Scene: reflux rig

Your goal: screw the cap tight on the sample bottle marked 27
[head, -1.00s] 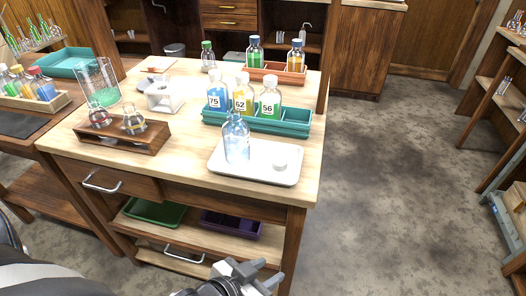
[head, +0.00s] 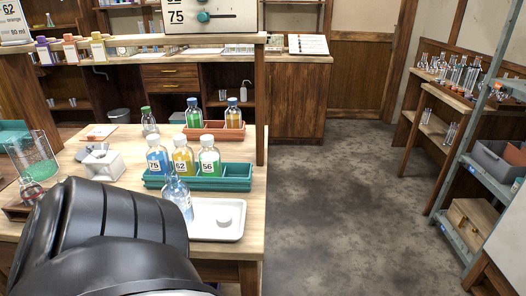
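An open-topped clear bottle (head: 178,193) with bluish contents stands at the left of a white tray (head: 215,233). My dark arm hides its lower left side, and I cannot read a 27 on it. A small white cap (head: 225,220) lies on the tray to the right of the bottle, apart from it. My black arm link fills the lower left and covers part of the table. Neither gripper's fingers show in the head view.
A teal rack (head: 238,178) behind the tray holds capped bottles marked 75 (head: 157,158), 62 (head: 182,160) and 56 (head: 209,160). An orange rack (head: 215,135) stands farther back. A beaker (head: 35,160) and a white stand (head: 102,165) are at left. Open floor lies right.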

